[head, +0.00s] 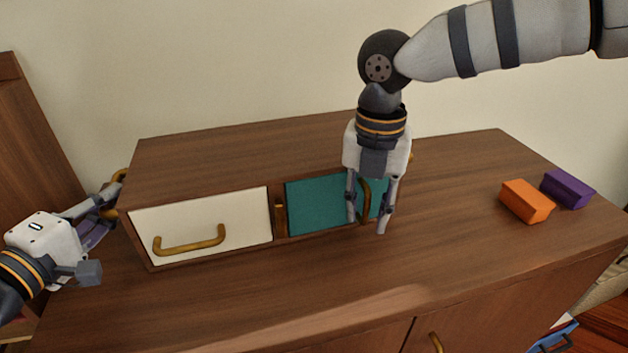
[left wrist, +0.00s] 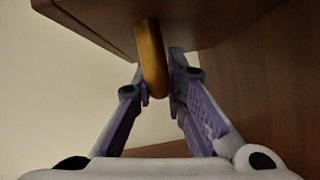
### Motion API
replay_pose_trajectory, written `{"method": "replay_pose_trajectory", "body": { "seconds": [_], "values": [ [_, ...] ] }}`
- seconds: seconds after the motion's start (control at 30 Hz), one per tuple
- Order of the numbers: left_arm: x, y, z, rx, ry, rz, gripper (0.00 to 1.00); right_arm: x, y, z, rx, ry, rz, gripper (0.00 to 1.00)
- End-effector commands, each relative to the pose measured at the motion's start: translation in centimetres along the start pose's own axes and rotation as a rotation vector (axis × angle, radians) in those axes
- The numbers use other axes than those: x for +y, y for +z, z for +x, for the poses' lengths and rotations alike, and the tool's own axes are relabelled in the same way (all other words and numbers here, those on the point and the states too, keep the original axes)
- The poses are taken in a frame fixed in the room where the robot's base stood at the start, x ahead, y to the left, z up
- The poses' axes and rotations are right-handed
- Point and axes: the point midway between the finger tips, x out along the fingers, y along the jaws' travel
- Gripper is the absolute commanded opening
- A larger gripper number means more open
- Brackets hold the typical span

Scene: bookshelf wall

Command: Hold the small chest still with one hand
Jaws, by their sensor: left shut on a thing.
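The small chest (head: 240,160) is a brown wooden box on a wooden cabinet top. Its front has a white drawer (head: 200,222) with a brass handle (head: 190,242) and a teal panel (head: 315,205) with an upright brass handle (head: 366,205). My left gripper (head: 112,202) is at the chest's left end, shut on the brass side handle (head: 120,176). In the left wrist view the side handle (left wrist: 151,60) shows between the fingers. My right gripper (head: 367,222) points down in front of the teal panel, fingers apart on either side of its handle. It partly hides the panel.
An orange block (head: 526,201) and a purple block (head: 567,188) lie on the cabinet top (head: 450,250) at the right. The top is clear between the chest and the blocks. A cabinet door with a brass handle (head: 436,342) is below.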

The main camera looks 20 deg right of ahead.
Motion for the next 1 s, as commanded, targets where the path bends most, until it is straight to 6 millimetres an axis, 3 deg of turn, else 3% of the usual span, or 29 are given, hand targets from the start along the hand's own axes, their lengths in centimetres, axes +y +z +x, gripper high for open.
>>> {"method": "replay_pose_trajectory", "body": {
  "seconds": [0.03, 0.13, 0.27, 1.0],
  "values": [
    [-1.03, 0.26, -0.12, -0.003, -0.025, -0.008, 0.0, 0.0, -0.01, 0.31, 0.003, -0.002, 0.0, 0.29],
    [-1.04, 0.27, -0.12, -0.004, -0.025, -0.008, 0.0, 0.0, 0.0, 0.3, 0.003, -0.002, 0.0, 0.29],
    [-1.04, 0.27, -0.12, -0.004, -0.025, -0.008, 0.0, 0.01, 0.0, 0.28, 0.003, -0.002, -0.001, 0.0],
    [-1.01, 0.09, -0.05, 0.0, -0.024, -0.007, 0.0, -0.49, -0.3, 0.3, 0.003, -0.009, 0.0, 0.0]
  ]
}}
